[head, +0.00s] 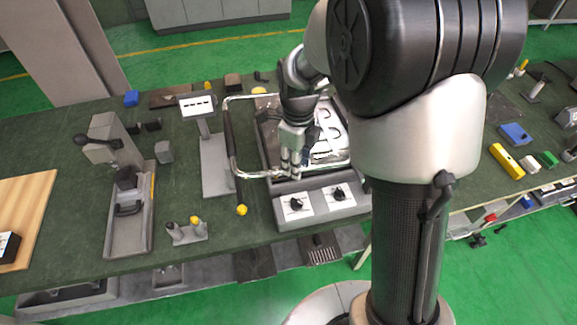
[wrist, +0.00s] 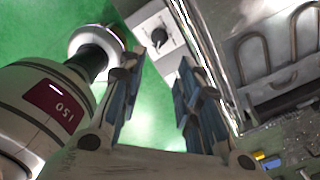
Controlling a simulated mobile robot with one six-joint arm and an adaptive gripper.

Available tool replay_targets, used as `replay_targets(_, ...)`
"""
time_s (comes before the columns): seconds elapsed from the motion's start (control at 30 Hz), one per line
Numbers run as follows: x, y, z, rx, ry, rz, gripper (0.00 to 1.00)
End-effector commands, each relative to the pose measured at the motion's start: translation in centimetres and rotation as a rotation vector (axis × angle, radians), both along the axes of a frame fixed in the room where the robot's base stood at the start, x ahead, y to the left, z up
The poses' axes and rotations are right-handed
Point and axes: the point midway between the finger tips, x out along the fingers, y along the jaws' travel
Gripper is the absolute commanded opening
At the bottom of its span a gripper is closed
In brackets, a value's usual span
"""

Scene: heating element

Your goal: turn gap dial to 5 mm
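Two black dials, a left one (head: 296,204) and a right one (head: 338,194), sit on white plates on the front panel of the grey machine (head: 318,214). I cannot read their labels, so I cannot tell which is the gap dial. My gripper (head: 294,174) is open and empty, just behind and above the left dial. In the wrist view, my gripper (wrist: 158,70) shows a clear gap between its fingers. One dial (wrist: 158,38) on its white plate appears beyond the fingertips, apart from them. The other dial is not visible there.
A bent metal tube frame (head: 232,150) rises around the machine's tray, close to my gripper. A grey stand (head: 215,165) and a clamp fixture (head: 128,210) stand left on the green bench. A yellow knob (head: 242,210) lies near the machine's left front corner.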

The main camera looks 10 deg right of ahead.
Motion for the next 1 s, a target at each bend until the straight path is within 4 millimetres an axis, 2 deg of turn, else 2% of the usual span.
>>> replay_targets(0.17, 0.0, 0.0, -2.3, 0.0, 0.006, -0.013, 0.32)
replay_targets(0.7, -0.1, 0.0, -13.8, 0.001, 0.006, -0.01, 0.32)
replay_targets(0.83, -0.1, 0.0, -15.8, 0.0, 0.006, -0.01, 0.32)
replay_targets(1.0, -0.1, 0.0, -17.1, 0.0, 0.003, -0.01, 0.32)
